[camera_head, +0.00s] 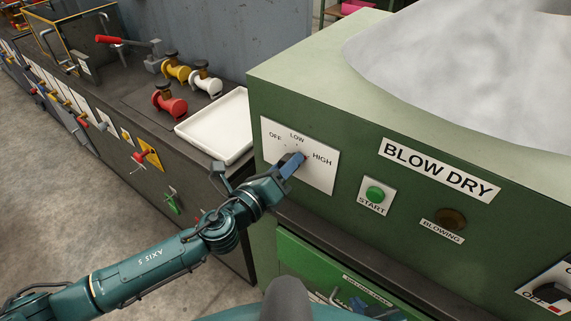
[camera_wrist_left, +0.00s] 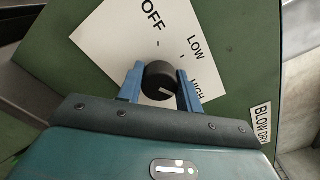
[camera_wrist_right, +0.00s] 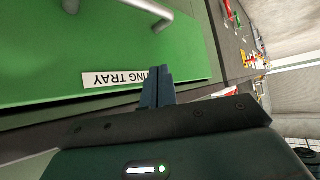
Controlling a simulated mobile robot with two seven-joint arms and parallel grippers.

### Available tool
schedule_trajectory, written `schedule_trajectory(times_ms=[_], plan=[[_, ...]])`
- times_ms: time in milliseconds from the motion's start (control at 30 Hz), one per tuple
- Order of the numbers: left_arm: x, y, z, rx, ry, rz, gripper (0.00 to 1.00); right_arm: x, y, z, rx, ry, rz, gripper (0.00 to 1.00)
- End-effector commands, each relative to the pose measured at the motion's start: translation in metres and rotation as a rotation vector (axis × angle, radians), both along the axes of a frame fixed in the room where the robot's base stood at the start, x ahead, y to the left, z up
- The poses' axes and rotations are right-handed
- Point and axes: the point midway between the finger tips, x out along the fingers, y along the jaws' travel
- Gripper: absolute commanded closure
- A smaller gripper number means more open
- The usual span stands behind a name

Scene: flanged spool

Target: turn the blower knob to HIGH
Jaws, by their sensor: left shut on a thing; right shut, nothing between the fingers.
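The black round blower knob (camera_wrist_left: 160,80) stands on a white plate (camera_head: 322,178) marked OFF, LOW and HIGH, on the green machine's front. My left gripper (camera_head: 294,164) is shut on the knob, with one blue finger on each side in the left wrist view (camera_wrist_left: 160,86). The knob's white line points right and slightly down in that view, on the HIGH side. A finger partly covers the HIGH word, so exact alignment is unclear. My right gripper (camera_wrist_right: 157,88) is shut and empty in front of a green drawer (camera_wrist_right: 110,45).
A green START button (camera_head: 375,194) and a dark BLOWING lamp (camera_head: 451,218) lie right of the plate. A white tray (camera_head: 216,125) and red, yellow and white valve-like parts sit on the dark bench to the left. The drawer has a grey handle (camera_wrist_right: 147,8).

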Motion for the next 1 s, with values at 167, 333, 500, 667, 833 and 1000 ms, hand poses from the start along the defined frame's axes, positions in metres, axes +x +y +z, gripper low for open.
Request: schedule_trajectory(times_ms=[167, 333, 500, 667, 833, 1000], plan=[[0.000, 0.000, -0.001, 0.004, -0.002, -0.001, 0.88, 0.000, 0.000, 0.000, 0.000, -0.001, 0.000, 1.00], [0.000, 0.000, 0.000, 0.004, -0.002, -0.001, 0.56, 0.000, 0.000, 0.000, 0.000, -0.001, 0.000, 1.00], [0.000, 0.000, 0.000, 0.002, -0.001, -0.001, 0.43, 0.000, 0.000, 0.001, 0.000, -0.001, 0.000, 1.00], [0.000, 0.000, 0.000, 0.001, 0.000, -0.001, 0.43, 0.001, 0.000, 0.001, 0.001, -0.002, 0.000, 1.00], [-0.006, 0.004, -0.002, 0.002, 0.001, 0.000, 0.43, 0.001, 0.000, -0.001, 0.001, -0.002, 0.000, 1.00], [-0.029, 0.021, -0.004, 0.002, 0.003, -0.001, 0.43, 0.001, 0.000, -0.005, 0.003, -0.004, -0.003, 1.00]])
